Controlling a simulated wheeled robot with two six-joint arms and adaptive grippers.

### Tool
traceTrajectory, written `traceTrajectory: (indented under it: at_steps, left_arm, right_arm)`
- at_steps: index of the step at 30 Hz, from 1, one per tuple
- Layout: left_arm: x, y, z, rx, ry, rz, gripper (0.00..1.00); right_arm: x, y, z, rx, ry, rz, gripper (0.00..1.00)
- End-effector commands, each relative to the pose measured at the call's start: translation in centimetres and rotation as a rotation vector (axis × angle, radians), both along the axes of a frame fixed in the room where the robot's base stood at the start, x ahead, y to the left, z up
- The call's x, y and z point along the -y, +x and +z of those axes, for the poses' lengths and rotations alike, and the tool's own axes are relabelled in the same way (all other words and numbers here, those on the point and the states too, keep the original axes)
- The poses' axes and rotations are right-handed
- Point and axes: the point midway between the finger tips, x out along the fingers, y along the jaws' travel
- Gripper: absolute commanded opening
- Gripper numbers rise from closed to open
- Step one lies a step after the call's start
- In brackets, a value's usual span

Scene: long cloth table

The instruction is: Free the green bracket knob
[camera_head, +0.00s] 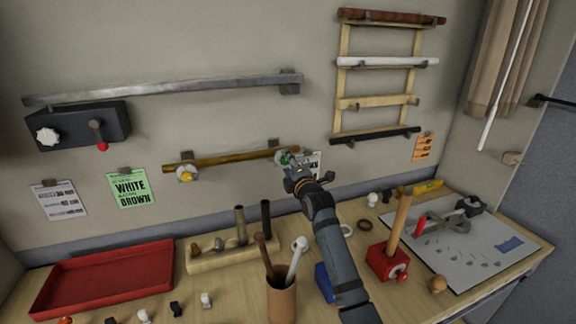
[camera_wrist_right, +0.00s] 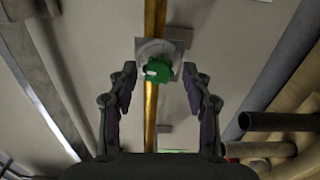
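The green bracket knob (camera_wrist_right: 158,70) sits on a grey bracket plate (camera_wrist_right: 178,42) on the wall, at a brown-gold rod (camera_wrist_right: 152,105). In the head view the knob (camera_head: 285,159) is at the right end of the rod (camera_head: 235,159). My right gripper (camera_head: 297,172) is raised just in front of it, slightly lower. In the right wrist view its fingers (camera_wrist_right: 160,85) are spread wide on both sides of the knob, with gaps left and right and nothing held. A yellow knob (camera_head: 185,175) is at the rod's left end. My left gripper is not in view.
Below are a wooden peg block (camera_head: 232,256), a brown cup (camera_head: 282,300) with upright rods, a red tray (camera_head: 105,279) and a red block (camera_head: 387,264) with a wooden handle. A wooden rack (camera_head: 378,103) hangs right of the rod. A grey bar (camera_head: 165,89) is above.

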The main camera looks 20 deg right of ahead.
Motion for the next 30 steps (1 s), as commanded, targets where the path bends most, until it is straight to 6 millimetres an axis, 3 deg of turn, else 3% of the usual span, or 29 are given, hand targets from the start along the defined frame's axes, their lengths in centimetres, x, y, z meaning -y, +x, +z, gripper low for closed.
traceTrajectory:
  at_steps: [10,21,25,30]
  left_arm:
    - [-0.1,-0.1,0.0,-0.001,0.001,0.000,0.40]
    - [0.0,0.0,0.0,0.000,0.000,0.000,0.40]
    - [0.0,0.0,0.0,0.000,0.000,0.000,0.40]
    - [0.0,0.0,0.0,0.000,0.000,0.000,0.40]
  right_arm:
    - [0.0,-0.8,0.1,0.003,0.000,0.000,0.50]
    - [0.3,-9.1,0.0,0.001,-0.002,0.000,0.50]
    - [0.4,-11.1,0.0,0.001,-0.002,0.000,0.50]
    - [0.4,-12.0,0.1,0.001,0.000,0.000,0.50]
